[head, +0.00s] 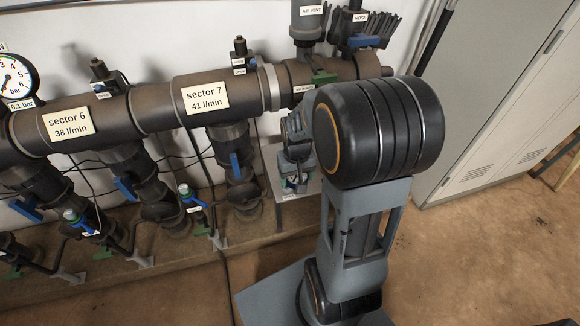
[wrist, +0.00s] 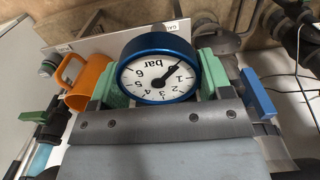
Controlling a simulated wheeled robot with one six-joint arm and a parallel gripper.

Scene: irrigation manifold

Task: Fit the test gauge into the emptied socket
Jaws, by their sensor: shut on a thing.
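The test gauge, a round white dial marked "bar" with a blue rim (wrist: 158,76), is held between the green pads of my gripper (wrist: 160,88) in the wrist view. The dial appears upside down there. In the head view my gripper (head: 297,150) hangs beside the manifold, above a small pale stand (head: 292,212), partly behind my own arm. The gauge cannot be made out clearly in the head view. I cannot pick out the emptied socket with certainty in either view.
The brown manifold pipe (head: 160,103) runs along the wall, with blue-handled valves and thin cables below it. A grey cabinet (head: 495,90) stands right.

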